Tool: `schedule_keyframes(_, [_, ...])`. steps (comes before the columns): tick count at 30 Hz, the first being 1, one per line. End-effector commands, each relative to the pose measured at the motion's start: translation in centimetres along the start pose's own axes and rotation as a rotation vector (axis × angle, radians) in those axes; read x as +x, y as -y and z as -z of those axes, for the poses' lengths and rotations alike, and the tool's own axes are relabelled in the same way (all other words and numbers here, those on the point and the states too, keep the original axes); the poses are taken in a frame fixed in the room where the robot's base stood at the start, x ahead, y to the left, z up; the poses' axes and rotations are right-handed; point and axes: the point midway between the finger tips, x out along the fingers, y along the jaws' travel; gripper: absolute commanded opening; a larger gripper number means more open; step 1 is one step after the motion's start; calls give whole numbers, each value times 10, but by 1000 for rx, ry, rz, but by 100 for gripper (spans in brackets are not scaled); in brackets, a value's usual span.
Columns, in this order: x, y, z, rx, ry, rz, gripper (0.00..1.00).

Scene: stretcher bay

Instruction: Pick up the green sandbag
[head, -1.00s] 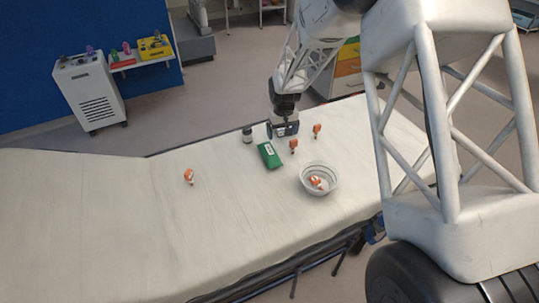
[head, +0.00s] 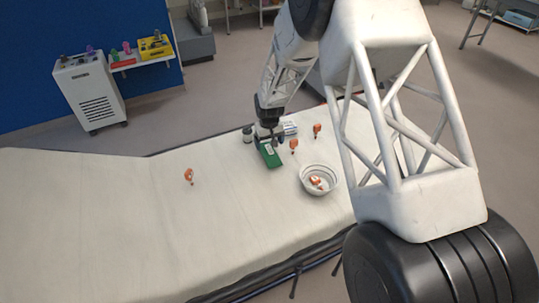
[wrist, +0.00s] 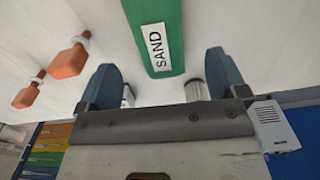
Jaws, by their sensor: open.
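The green sandbag (head: 272,158) lies flat on the white-covered stretcher (head: 120,220). In the wrist view the sandbag (wrist: 168,55) carries a white label reading "SAND". My gripper (head: 268,142) is open and empty, over the far end of the sandbag. In the wrist view its two blue fingers (wrist: 164,72) are spread wide, with the near end of the bag in the gap between them. I cannot tell how high the fingertips are above the sheet.
A small dark-topped bottle (head: 247,134) stands left of my gripper, and a white box (head: 289,128) lies to its right. Orange-topped items (head: 293,146) stand nearby. A clear bowl (head: 334,185) holds another orange item. The stretcher's left part is mostly clear.

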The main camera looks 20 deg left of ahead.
Motion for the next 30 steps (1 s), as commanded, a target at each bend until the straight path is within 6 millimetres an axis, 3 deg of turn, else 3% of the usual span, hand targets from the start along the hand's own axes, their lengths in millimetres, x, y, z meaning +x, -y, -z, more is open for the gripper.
schedule_keyframes(6, [14, 0, 0, 0, 1, 0, 91])
schedule_keyframes(20, [20, 0, 0, 0, 2, 0, 91])
schedule_keyframes(30, [52, -2, 0, 0, 2, 0, 91])
